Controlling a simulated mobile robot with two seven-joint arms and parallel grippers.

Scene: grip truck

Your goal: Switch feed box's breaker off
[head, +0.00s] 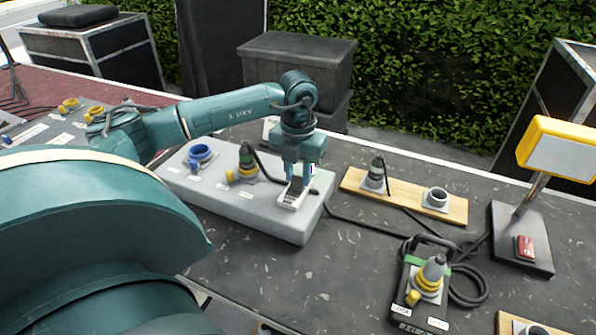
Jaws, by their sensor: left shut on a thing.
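A long pale grey box (270,220), which looks like the feed box, lies on the dark table. Its top carries a blue socket (200,153), a socket with a dark plug and yellow cap (246,165), and a white breaker (291,198) near its right end. My left gripper (297,182) reaches down from above onto the breaker. Its fingers are shut on the breaker's switch, which they mostly hide, so I cannot tell its position. My right gripper is not in view.
A wooden board (405,198) with two sockets lies right of the box. A black box (424,290) with a plug and coiled cable sits at front right. A yellow lamp (560,148) on a base with a red switch (524,248) stands at far right.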

